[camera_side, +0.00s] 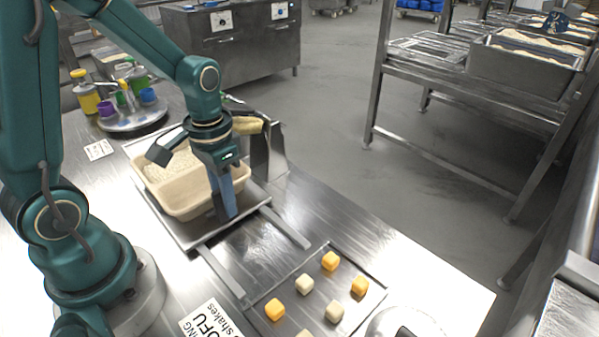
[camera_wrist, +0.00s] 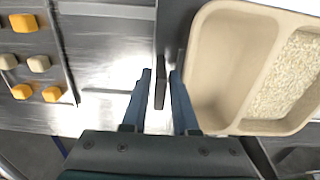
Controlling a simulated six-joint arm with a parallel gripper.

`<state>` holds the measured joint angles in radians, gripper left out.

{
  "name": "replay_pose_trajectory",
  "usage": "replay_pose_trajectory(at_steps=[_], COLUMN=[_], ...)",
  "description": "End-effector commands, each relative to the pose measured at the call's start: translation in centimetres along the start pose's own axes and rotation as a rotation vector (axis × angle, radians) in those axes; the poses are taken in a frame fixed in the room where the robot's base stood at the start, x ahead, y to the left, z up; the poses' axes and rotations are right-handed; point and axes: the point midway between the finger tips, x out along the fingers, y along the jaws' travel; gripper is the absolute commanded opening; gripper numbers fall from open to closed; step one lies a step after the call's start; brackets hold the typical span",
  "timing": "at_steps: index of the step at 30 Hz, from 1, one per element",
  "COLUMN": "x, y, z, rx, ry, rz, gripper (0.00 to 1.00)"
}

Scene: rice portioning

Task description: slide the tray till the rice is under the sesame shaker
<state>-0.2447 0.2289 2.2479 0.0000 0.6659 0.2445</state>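The beige tray (camera_side: 185,209) has two compartments and sits on a flat metal carrier. Rice (camera_side: 168,166) fills the compartment farther from my gripper; the nearer one looks empty. The tray (camera_wrist: 232,70) and rice (camera_wrist: 290,78) also show in the wrist view. A pale yellow part on a metal stand, perhaps the sesame shaker (camera_side: 250,125), is beyond the tray's back right side, and the rice is left of it. My gripper (camera_wrist: 160,75) points down at the tray's near end. Its blue fingers stand apart on either side of a dark upright bar (camera_wrist: 160,92), with slight gaps visible.
Two metal rails (camera_side: 222,271) run from the carrier toward a shallow metal plate with yellow and cream cubes (camera_side: 330,261). The counter between them is clear. A round platter (camera_side: 130,118) with bottles and cups stands at the back left. A printed sign (camera_side: 208,320) lies in front.

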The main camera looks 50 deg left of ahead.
Motion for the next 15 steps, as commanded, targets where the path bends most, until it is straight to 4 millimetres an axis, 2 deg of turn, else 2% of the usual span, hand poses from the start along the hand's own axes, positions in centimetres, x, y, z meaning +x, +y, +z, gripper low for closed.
replay_pose_trajectory(at_steps=[4,12,14,15], x=[0.86,0.95,0.95,0.94], y=[0.01,0.01,0.01,0.01], z=[0.04,0.02,0.02,0.02], rx=[0.0,0.0,0.0,0.0], ry=[-0.001,0.001,0.001,0.001], rz=[0.0,0.0,0.0,0.0], gripper=[0.28,0.28,0.05,0.0])
